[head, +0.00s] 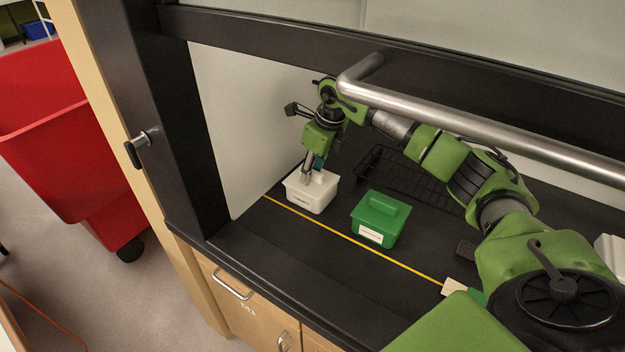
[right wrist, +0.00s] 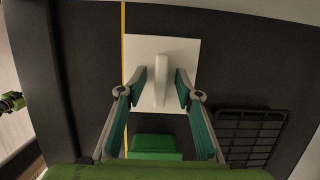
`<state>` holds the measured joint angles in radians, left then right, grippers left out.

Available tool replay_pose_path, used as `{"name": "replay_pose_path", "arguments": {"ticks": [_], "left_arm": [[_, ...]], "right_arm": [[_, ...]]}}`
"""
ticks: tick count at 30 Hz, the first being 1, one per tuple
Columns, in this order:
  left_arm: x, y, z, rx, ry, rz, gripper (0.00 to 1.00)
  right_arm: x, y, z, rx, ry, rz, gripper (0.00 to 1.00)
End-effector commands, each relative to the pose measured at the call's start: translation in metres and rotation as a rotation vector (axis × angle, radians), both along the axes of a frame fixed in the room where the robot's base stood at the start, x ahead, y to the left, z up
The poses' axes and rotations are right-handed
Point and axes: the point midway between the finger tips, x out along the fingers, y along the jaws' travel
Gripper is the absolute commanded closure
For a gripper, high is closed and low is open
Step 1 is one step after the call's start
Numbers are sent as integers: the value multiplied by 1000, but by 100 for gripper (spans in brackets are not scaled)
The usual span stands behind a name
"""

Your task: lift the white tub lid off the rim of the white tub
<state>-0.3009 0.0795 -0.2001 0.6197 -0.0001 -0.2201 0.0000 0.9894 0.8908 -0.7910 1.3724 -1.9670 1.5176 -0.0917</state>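My right gripper (head: 309,174) points down over the lid. In the right wrist view its fingers (right wrist: 161,75) stand on both sides of the handle, with gaps showing, so it is open. The lid hides the tub in that view. My left gripper does not show in the head view.
A green lidded box (head: 367,219) stands just right of the tub. A black wire rack (head: 390,170) lies behind it. A yellow line (head: 350,240) runs along the worktop. A metal bar (head: 480,125) crosses above, and a black post (head: 165,120) stands left.

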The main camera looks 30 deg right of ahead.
Motion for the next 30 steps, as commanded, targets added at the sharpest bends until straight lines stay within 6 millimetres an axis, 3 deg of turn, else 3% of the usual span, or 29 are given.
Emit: {"name": "replay_pose_path", "arguments": {"ticks": [1,3,4,30], "left_arm": [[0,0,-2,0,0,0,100],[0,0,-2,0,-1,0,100],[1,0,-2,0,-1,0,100],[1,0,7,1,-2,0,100]], "right_arm": [[-7,4,-15,0,31,7,79],[-7,4,-16,0,32,7,97],[-7,4,-16,0,32,7,100],[-8,3,-3,-2,34,6,100]]}}
